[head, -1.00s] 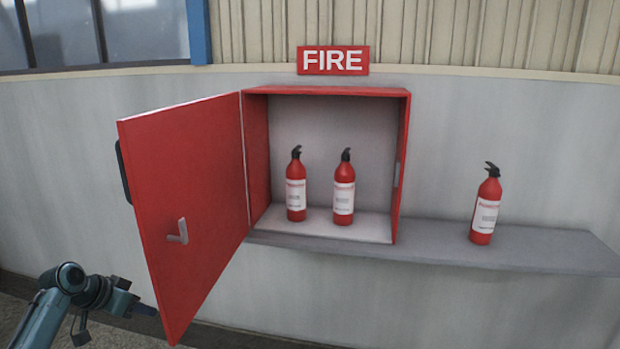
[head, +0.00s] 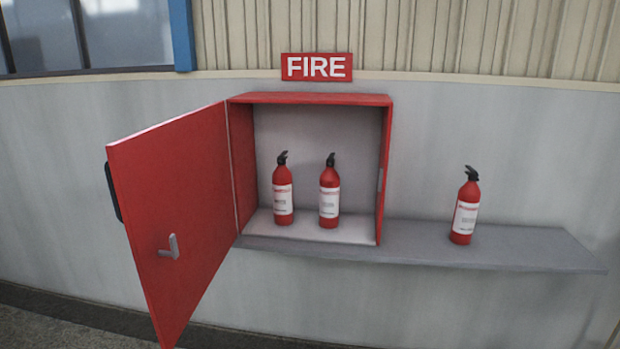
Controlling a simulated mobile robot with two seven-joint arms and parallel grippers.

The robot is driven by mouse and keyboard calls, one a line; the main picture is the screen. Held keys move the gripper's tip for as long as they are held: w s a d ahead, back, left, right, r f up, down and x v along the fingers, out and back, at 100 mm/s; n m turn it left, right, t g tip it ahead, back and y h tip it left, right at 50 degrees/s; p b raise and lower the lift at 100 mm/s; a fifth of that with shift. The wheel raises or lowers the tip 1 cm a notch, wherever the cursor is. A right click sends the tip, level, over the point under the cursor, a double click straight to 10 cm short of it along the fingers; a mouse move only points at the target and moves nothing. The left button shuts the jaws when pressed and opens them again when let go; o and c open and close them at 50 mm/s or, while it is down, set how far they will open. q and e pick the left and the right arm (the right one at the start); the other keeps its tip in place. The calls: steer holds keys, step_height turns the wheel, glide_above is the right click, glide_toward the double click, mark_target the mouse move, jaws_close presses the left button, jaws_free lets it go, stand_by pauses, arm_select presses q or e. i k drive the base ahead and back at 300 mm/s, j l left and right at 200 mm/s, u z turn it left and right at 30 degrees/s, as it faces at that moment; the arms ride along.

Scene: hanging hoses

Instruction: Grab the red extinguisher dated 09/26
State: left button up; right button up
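Three red extinguishers with black tops and white labels are in the head view. The left extinguisher (head: 283,190) and the middle extinguisher (head: 329,192) stand upright inside the open red cabinet (head: 310,99). The right extinguisher (head: 465,207) stands on the grey shelf (head: 520,248), outside the cabinet. The label print is too small to read, so I cannot tell which one is dated 09/26. Neither of my grippers is in view.
The cabinet door (head: 180,205) is swung wide open to the left, with a grey handle (head: 170,247). A FIRE sign (head: 316,67) is on the wall above. The shelf is clear between the cabinet and the right extinguisher.

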mark_target(282, 177)
steer(key=i+j+z, duration=0.1)
steer(key=j, duration=0.4)
steer(key=i+j+z, duration=0.15)
steer(key=j, duration=0.4)
steer(key=i+j+z, duration=0.1)
steer(key=j, duration=0.45)
steer(key=i+j+z, duration=0.15)
steer(key=j, duration=0.4)
steer(key=i+j+z, duration=0.1)
steer(key=j, duration=0.45)
steer(key=k+l, duration=0.25)
steer(key=l, duration=0.15)
